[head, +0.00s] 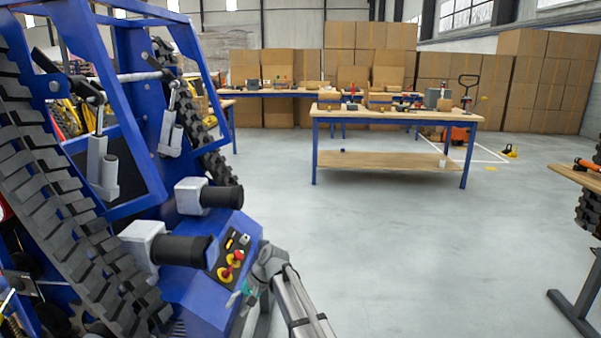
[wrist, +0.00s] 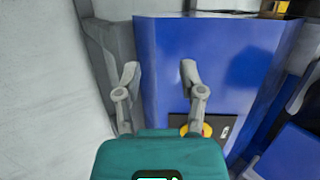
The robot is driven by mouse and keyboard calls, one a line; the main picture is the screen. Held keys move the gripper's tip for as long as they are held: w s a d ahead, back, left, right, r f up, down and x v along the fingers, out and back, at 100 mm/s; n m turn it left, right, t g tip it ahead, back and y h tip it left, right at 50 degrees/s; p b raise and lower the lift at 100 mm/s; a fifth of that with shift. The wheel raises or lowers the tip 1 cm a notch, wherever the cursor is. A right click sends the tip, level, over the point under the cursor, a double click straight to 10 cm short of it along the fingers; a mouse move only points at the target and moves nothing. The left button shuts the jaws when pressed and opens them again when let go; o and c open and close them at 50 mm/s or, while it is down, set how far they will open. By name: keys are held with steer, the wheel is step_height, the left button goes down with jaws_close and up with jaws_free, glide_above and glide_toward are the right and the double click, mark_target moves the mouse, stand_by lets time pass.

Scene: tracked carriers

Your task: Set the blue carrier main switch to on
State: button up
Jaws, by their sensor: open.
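The blue carrier (head: 185,290) stands at the left of the head view, and its blue body (wrist: 200,60) fills the middle of the wrist view. Its dark control panel (head: 223,262) bears two red controls on yellow bases, the upper one (head: 238,255) and the lower one (head: 225,273). I cannot tell which is the main switch or its setting. My gripper (wrist: 159,72) is open and empty in front of the blue body. The panel (wrist: 228,128) shows at lower right, with a yellow disc (wrist: 206,130) partly hidden behind my right finger.
Two grey-and-black cylinders, one upper (head: 208,196) and one lower (head: 170,246), jut from the carrier near the panel. Rubber tracks (head: 50,190) run along its left. A workbench (head: 400,115) stands farther back. The floor (head: 400,250) between is clear. Another table edge (head: 580,178) is at right.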

steer(key=s+d+f+t+h, duration=0.15)
steer(key=s+d, duration=0.45)
steer(key=d, duration=0.6)
steer(key=s+d+f+h, duration=0.1)
steer(key=s+d+h, duration=0.35)
steer(key=d, duration=0.75)
steer(key=s+d+f+t+h, duration=0.1)
steer(key=s+d, duration=0.6)
steer(key=d, duration=0.5)
step_height(320, 180, up, 37)
steer(key=w+p, duration=0.1)
steer(key=p, duration=3.6)
steer(key=shift+a+f, duration=0.15)
steer(key=shift+a, duration=0.1)
